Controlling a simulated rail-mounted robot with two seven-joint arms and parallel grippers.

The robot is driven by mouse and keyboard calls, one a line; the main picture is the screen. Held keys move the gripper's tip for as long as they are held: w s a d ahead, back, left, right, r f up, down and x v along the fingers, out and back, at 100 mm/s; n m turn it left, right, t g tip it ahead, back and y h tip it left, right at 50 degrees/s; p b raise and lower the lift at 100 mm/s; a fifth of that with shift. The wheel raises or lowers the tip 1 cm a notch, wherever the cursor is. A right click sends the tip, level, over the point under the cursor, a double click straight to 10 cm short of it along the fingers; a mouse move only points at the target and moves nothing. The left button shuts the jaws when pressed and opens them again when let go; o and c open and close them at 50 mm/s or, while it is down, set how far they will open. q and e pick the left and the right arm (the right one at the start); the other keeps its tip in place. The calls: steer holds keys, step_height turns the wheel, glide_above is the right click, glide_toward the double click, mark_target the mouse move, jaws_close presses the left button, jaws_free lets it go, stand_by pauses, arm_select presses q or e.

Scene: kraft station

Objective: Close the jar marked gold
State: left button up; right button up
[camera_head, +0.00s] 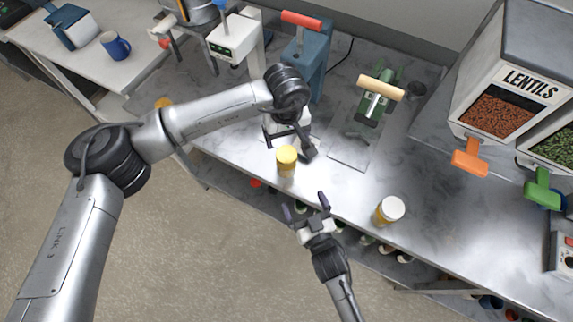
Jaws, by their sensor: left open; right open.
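A second jar with a white top and amber body (388,212) stands to the right near the front edge. My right gripper (305,206) is open and empty, in front of the counter edge. I cannot read any jar marking.
A green press with a wooden handle (382,88) stands on a board behind the jars. A blue press with a red handle (306,55) stands at the back. A lentil dispenser (500,105) fills the right. The counter (340,190) between the two jars is clear.

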mark_target(290, 171)
steer(key=shift+w, duration=0.1)
steer(key=x, duration=1.3)
steer(key=shift+w+a, duration=0.1)
steer(key=shift+w, duration=0.2)
steer(key=shift+c, duration=0.3)
